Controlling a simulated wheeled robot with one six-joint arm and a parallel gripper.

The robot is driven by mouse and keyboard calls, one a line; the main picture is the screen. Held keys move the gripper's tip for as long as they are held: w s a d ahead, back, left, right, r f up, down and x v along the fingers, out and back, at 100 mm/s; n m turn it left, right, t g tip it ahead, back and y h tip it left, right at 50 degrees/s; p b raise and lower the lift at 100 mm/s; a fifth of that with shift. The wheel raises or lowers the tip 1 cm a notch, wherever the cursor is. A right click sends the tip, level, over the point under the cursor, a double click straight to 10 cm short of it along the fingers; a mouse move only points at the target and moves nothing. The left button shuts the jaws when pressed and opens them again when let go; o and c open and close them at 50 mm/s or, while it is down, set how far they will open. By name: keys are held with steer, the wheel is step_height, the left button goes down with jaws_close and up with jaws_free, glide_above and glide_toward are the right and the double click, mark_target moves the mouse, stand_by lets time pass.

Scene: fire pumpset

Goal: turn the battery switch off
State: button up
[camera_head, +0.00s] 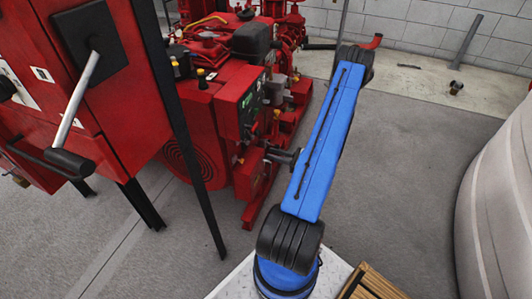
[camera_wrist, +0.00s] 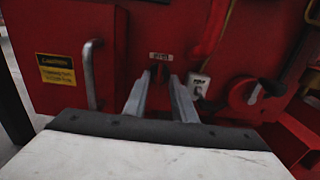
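In the wrist view, my gripper (camera_wrist: 158,86) has its two grey fingers apart, pointing at a red panel (camera_wrist: 135,25). A small dark knob (camera_wrist: 159,73), which looks like the battery switch, sits under a small label (camera_wrist: 160,56) between the fingertips. I cannot tell whether the fingers touch it, and the label is too blurred to read. In the head view, my gripper (camera_head: 270,153) is at the red engine's side box (camera_head: 250,172), and the knob is hidden there.
In the wrist view, a metal handle (camera_wrist: 90,75) and a yellow caution label (camera_wrist: 56,69) are left of the fingers. A white-labelled part (camera_wrist: 200,85) and a red round part (camera_wrist: 243,94) are right. In the head view, a red cabinet (camera_head: 125,115) with a lever (camera_head: 80,105) stands left.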

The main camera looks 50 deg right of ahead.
steer(key=shift+x, duration=2.15)
steer(key=shift+c, duration=0.3)
jaws_close()
